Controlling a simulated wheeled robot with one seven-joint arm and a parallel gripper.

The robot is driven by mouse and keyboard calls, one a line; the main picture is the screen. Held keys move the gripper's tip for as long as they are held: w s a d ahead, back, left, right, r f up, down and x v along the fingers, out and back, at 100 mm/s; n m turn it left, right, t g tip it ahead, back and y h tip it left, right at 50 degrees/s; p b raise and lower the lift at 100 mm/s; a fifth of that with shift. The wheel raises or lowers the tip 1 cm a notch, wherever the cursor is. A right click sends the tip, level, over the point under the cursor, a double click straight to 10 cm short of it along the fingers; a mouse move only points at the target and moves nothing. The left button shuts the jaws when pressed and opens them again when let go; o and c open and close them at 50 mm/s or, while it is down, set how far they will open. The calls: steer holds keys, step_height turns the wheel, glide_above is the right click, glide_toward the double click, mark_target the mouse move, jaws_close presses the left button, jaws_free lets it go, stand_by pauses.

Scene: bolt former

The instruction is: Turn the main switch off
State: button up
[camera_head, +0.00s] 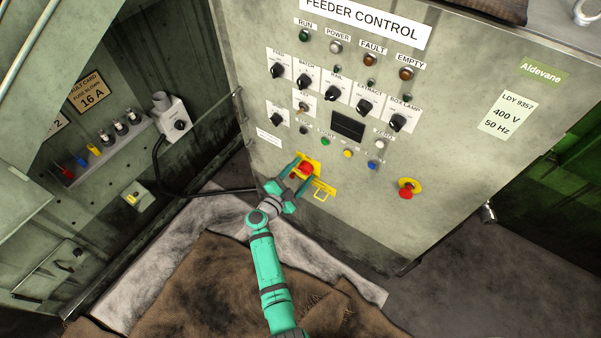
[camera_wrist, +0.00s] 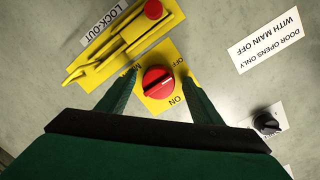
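The main switch is a round red knob (camera_wrist: 157,84) on a yellow plate (camera_wrist: 158,108) marked OFF and ON. The red knob also shows in the head view (camera_head: 306,168), low on the front of the grey cabinet. My gripper (camera_wrist: 160,76) is open, with one finger on each side of the knob. Gaps show between the fingers and the knob in the wrist view. The gripper is also at the knob in the head view (camera_head: 305,169).
A yellow lock-out hasp (camera_wrist: 118,46) with a red knob (camera_wrist: 153,9) sits right beside the switch. A small black knob (camera_wrist: 266,124) is nearby. On the cabinet are rows of black selectors (camera_head: 334,91) above and a red mushroom button (camera_head: 406,191) to the right.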

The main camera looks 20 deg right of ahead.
steer(key=v, duration=1)
steer(key=shift+s+a, duration=0.15)
steer(key=shift+a, duration=0.15)
